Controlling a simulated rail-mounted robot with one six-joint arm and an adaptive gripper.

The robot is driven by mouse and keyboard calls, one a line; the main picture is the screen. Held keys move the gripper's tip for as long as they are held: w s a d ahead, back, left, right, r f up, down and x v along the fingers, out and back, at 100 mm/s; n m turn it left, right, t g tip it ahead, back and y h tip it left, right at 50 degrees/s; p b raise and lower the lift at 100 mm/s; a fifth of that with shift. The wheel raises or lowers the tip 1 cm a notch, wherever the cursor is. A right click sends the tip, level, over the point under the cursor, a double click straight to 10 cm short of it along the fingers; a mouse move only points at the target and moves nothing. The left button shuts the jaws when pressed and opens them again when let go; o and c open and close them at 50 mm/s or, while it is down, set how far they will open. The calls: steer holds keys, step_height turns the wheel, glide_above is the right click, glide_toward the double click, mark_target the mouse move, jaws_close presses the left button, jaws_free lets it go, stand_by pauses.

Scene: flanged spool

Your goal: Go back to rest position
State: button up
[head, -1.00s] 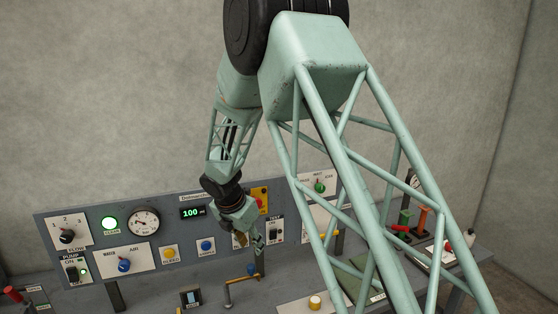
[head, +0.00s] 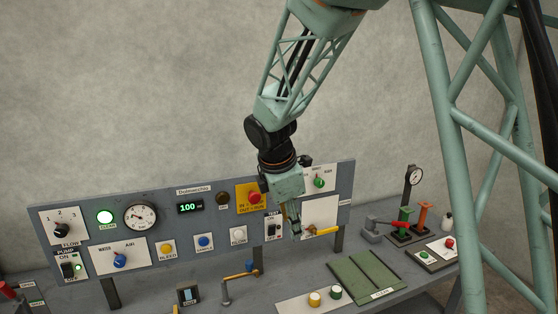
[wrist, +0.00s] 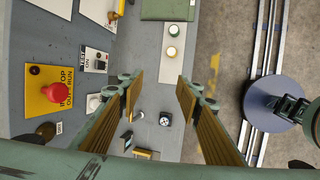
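My gripper (head: 295,226) hangs at the end of my green arm, in front of the right part of the grey control panel (head: 215,255). In the wrist view its two fingers (wrist: 156,88) with tan pads stand well apart, and nothing is between them. In the head view the fingertips overlap the panel area beside the TEST switch (head: 271,228) and the yellow-handled lever (head: 322,231). I cannot tell from this view how far the tips are from the panel.
Rails (wrist: 265,70) cross the floor beside the bench.

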steer(key=s+d+r+m+b, duration=0.25)
steer(key=s+d+m, duration=0.2)
steer(key=s, duration=0.25)
steer(key=s+d+r+m+b, duration=0.1)
steer(key=s+d+r+m, duration=0.2)
steer(key=s+d, duration=0.35)
steer(key=s+d+r+m+b, duration=0.2)
steer(key=s+d+m, duration=0.15)
steer(key=s, duration=0.55)
steer(key=s+d+f+m+y+b, duration=0.1)
steer(key=s+m, duration=0.4)
steer(key=s, duration=0.6)
steer(key=s+d+f+m+y+b, duration=0.1)
steer(key=s+m, duration=0.4)
steer(key=s, duration=0.7)
step_height(320, 180, down, 2)
steer(key=d+b, duration=0.1)
steer(key=b, duration=0.1)
steer(key=shift+s+b, duration=0.2)
steer(key=shift+b, duration=0.15)
